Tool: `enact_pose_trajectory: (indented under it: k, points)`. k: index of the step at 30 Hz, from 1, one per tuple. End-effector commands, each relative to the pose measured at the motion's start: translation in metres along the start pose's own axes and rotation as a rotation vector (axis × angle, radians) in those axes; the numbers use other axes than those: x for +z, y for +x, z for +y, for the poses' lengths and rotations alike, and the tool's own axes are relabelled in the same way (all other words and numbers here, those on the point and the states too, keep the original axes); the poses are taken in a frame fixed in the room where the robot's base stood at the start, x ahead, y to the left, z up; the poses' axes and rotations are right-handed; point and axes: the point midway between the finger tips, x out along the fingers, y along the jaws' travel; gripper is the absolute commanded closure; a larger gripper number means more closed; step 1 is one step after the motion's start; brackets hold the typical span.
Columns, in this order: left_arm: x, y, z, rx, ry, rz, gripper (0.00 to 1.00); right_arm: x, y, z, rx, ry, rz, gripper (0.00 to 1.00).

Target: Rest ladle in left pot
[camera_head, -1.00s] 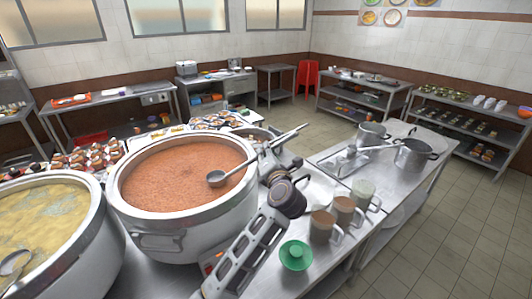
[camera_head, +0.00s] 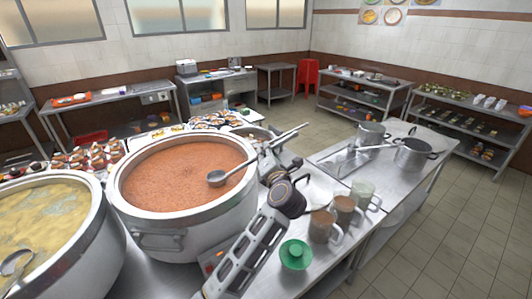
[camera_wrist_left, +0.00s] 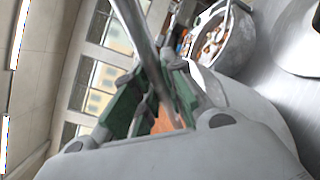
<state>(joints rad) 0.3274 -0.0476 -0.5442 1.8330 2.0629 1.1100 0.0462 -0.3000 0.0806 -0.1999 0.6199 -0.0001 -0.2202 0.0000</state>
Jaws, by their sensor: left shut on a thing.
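The ladle (camera_head: 243,165) is a long grey metal one. Its bowl (camera_head: 216,179) is over the pot of reddish-brown congee (camera_head: 180,172), near the right rim; I cannot tell whether it touches the surface. My left gripper (camera_head: 271,156) is shut on the handle, just right of that pot. In the left wrist view the handle (camera_wrist_left: 138,32) runs between the fingers (camera_wrist_left: 158,92). The leftmost pot (camera_head: 82,252) holds yellowish congee and is cut off by the picture's left edge. Another ladle (camera_head: 14,262) lies in it. My right gripper is out of view.
Small pots (camera_head: 413,153) stand on the table behind. Small food items (camera_head: 92,157) sit behind the big pots. The tiled floor at right is clear.

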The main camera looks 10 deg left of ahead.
Motion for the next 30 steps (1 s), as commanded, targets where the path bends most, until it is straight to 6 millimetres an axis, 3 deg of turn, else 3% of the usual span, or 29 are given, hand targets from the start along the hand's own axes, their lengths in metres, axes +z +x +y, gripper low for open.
enact_pose_trajectory:
  k: [20,21,26,30]
  points:
    - [-0.0039,0.0002,-0.0045,0.001,0.001,0.0,1.0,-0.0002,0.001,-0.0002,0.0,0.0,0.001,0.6]
    - [-0.004,0.0002,-0.0046,0.001,0.001,0.0,0.86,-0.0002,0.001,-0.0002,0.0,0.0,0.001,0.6]
    - [-0.0039,0.0002,-0.0044,0.001,0.0,0.0,0.66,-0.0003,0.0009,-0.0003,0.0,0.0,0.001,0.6]
    - [-0.0039,0.0002,-0.0045,0.001,0.0,0.0,0.62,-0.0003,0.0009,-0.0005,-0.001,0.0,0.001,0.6]
